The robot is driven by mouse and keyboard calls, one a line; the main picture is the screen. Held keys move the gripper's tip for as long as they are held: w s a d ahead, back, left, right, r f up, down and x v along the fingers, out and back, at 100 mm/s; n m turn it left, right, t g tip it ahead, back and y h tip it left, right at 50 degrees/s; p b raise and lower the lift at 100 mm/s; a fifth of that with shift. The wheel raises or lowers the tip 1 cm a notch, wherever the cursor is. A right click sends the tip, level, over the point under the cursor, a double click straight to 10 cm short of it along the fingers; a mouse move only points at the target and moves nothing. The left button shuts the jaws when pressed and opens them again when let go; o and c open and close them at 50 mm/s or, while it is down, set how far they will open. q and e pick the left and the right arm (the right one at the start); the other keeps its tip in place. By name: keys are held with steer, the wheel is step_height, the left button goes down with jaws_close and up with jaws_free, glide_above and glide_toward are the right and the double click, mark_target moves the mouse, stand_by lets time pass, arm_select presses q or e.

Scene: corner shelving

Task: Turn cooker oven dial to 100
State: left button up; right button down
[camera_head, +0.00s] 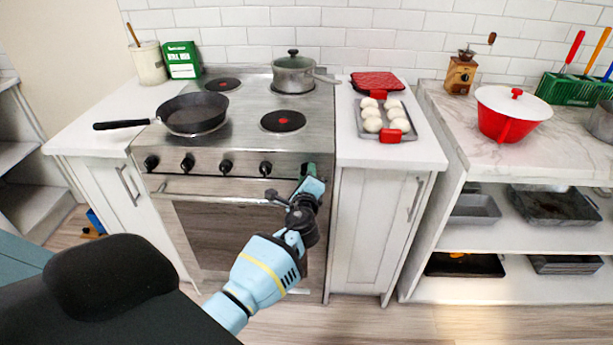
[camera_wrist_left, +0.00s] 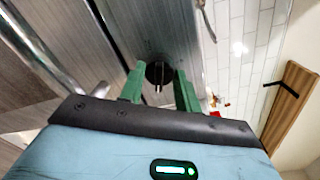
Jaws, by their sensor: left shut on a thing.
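The cooker (camera_head: 240,150) stands against the tiled wall, with a row of black dials along its front panel. My left gripper (camera_head: 309,172) is at the right end of this row and covers the dial there in the head view. In the left wrist view, a round black dial (camera_wrist_left: 158,73) with a pale mark sits between the green fingers of my left gripper (camera_wrist_left: 160,80), which are closed on it. I cannot read any numbers around it. The other dials, such as this one (camera_head: 265,169), are clear of the gripper. My right gripper is not in view.
The oven handle (camera_head: 215,197) runs just below the dials, close to my left gripper. A frying pan (camera_head: 193,113) and a lidded pot (camera_head: 293,73) stand on the hob. A tray of white dough balls (camera_head: 372,112) lies on the right counter.

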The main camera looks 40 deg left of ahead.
arm_select(q)
steer(key=o, duration=1)
steer(key=shift+s, duration=0.1)
steer(key=v, duration=0.7)
steer(key=shift+s+d+p, duration=0.2)
steer(key=shift+s+p, duration=0.05)
steer(key=shift+p, duration=0.1)
